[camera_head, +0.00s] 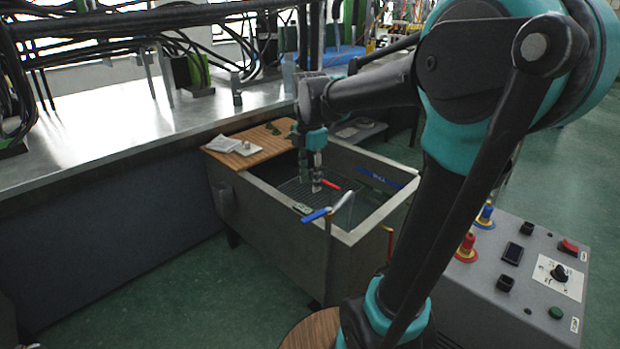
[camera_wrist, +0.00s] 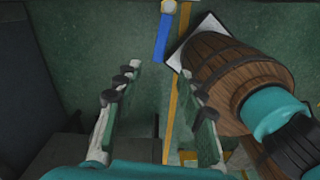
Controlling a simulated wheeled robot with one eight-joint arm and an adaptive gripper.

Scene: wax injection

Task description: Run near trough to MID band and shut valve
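A metal trough (camera_head: 275,215) stands at the middle of the head view, with a dark ribbed bottom showing inside. A valve with a blue lever (camera_head: 316,215) sits at its front corner; a blue lever also shows at the top of the wrist view (camera_wrist: 163,38). A red lever (camera_head: 331,184) shows inside the trough outline. My gripper (camera_head: 316,186) hangs over the trough opening, apart from the blue lever. In the wrist view its two fingers (camera_wrist: 160,80) are spread with nothing between them. I cannot make out the liquid level or a MID band mark.
A wooden board (camera_head: 249,137) with papers lies across the trough's far left end. A control box (camera_head: 520,262) with knobs and buttons stands at right. A long metal bench (camera_head: 120,135) with cables runs behind at left. Green floor (camera_head: 190,290) is clear in front.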

